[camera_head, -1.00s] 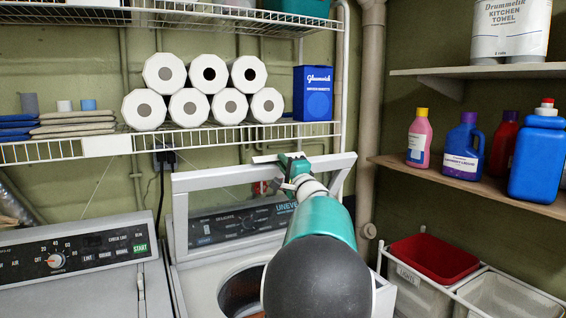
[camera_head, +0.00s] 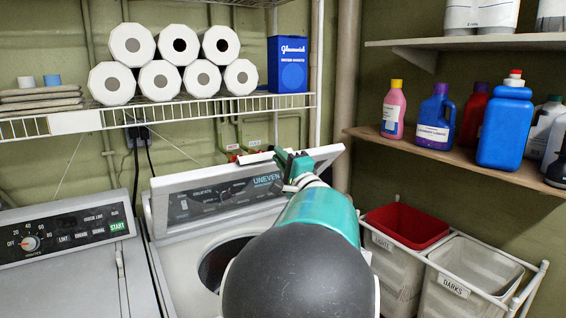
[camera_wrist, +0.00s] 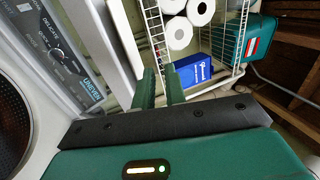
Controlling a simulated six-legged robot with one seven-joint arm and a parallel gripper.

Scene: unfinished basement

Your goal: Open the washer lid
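The washer (camera_head: 170,262) is in the middle of the body view, its round drum opening exposed. Its white-framed lid (camera_head: 240,169) stands raised and leans back towards the control panel, which shows through it. My gripper (camera_head: 290,162) is at the right part of the lid's top edge. In the wrist view my gripper (camera_wrist: 160,85) has its two green fingers apart with nothing between them; the white lid (camera_wrist: 122,45) edge runs just left of the left finger. I cannot tell whether they touch. My arm hides the washer's front right.
A dryer (camera_head: 70,270) stands at left. Above is a wire shelf (camera_head: 200,112) with paper rolls and a blue box (camera_head: 288,64). At right, a wooden shelf (camera_head: 440,158) holds bottles, above laundry bins (camera_head: 440,270).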

